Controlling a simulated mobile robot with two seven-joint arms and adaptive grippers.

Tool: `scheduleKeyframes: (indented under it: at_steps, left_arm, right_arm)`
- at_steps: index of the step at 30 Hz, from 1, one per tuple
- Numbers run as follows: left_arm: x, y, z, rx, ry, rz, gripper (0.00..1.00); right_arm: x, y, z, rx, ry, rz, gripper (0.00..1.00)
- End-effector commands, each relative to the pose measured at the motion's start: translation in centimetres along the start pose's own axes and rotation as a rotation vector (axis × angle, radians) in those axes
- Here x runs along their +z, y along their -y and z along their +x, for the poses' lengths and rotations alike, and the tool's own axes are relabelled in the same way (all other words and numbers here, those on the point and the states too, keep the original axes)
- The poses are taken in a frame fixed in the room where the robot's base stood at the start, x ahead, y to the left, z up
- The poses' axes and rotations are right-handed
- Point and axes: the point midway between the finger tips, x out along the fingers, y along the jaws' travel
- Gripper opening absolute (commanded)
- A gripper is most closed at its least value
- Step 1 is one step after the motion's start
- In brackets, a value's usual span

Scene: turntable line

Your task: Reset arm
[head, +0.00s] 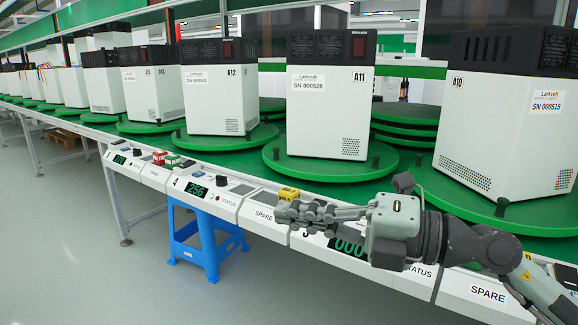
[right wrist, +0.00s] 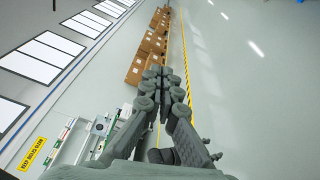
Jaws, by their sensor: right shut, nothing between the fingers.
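My right gripper (head: 290,213) reaches in from the right in the head view, low along the front control strip. Its fingers point left, close to a small yellow block or button (head: 288,194) on the strip; I cannot tell whether they touch it. In the right wrist view the fingers (right wrist: 162,72) are closed together with nothing between them, and open floor lies beyond. My left gripper is not in view.
White units with black tops, such as A11 (head: 328,110) and A12 (head: 213,100), stand on green turntables (head: 300,170) behind the strip. A blue stool (head: 205,245) stands below it. Cardboard boxes (right wrist: 148,45) line the floor in the right wrist view.

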Motion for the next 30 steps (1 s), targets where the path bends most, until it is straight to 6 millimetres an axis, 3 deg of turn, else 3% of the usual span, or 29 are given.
scheduleKeyframes:
  at_steps: [1,3,6,8,10,14,17,21,24,30]
  left_arm:
    - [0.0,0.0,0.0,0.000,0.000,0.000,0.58]
    - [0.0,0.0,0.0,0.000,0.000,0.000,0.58]
    - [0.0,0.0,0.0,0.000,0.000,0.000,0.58]
    - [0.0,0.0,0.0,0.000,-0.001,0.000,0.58]
    - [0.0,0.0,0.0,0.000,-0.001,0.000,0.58]
    - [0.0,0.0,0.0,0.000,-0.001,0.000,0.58]
    - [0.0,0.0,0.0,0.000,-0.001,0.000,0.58]
    - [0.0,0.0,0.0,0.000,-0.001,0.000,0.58]
    - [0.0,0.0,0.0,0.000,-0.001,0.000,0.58]
    - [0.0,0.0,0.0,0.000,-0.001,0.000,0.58]
  right_arm:
    - [0.0,-2.2,-0.1,0.157,0.049,0.089,0.00]
    - [1.8,-4.8,-1.7,0.368,0.175,0.222,0.00]
    - [6.2,-5.0,-6.0,0.591,0.435,0.441,0.00]
    - [8.8,-2.8,-9.2,0.669,0.619,0.580,0.00]
    - [10.7,0.9,-12.6,0.703,0.816,0.724,0.00]
    - [11.2,9.3,-18.0,0.663,1.142,0.962,0.00]
    - [9.2,15.9,-21.4,0.568,1.359,1.133,0.00]
    - [3.6,24.2,-25.2,0.365,1.614,1.357,0.00]
    - [-1.1,28.3,-27.0,0.202,1.740,1.492,0.00]
    - [-9.3,32.7,-29.0,-0.079,1.876,1.680,0.00]
